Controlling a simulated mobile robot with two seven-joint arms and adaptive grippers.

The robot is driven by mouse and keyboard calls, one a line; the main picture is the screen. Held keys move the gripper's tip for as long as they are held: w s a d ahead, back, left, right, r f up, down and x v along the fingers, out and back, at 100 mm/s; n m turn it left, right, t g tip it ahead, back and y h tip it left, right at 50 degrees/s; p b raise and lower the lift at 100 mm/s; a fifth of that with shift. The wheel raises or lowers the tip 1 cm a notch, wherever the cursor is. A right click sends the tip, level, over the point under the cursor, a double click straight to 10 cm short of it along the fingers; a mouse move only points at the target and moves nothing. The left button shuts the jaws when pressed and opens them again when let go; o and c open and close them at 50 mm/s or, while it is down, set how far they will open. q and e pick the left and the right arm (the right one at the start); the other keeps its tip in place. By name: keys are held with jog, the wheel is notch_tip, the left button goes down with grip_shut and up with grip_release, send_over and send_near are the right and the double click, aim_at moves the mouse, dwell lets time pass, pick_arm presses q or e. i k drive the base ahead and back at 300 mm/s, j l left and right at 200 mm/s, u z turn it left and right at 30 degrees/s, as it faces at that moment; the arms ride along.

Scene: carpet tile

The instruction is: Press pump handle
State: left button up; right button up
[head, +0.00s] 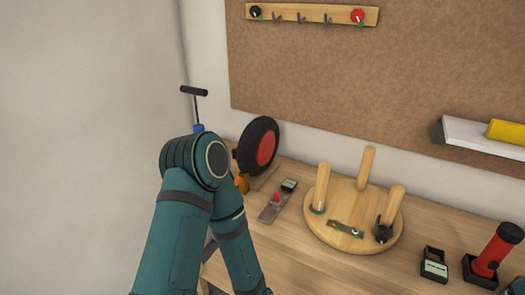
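The pump's black T-shaped handle (194,91) stands at the upper left in the head view, in front of the pale wall. Its thin rod rises from a blue collar (198,128), so the handle is raised well above the collar. The pump body below the collar is hidden behind my teal left arm. The bent elbow of that arm is just below the collar in the picture, and the arm runs down out of the bottom edge. Neither gripper shows, and nothing of mine is visibly touching the handle.
A wooden workbench (300,272) holds a red-hubbed black wheel (265,147), an upturned round stool (330,234), a small black device (434,265) and a red cylinder (497,250). A pegboard-like brown board (400,70) carries a hook rail (310,13) and a shelf (465,132).

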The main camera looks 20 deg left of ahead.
aim_at(195, 91)
jog(key=u, duration=1.4)
jog(key=i+j, duration=0.1)
jog(key=i, duration=0.2)
jog(key=l+u, duration=0.15)
jog(key=i+j, duration=0.2)
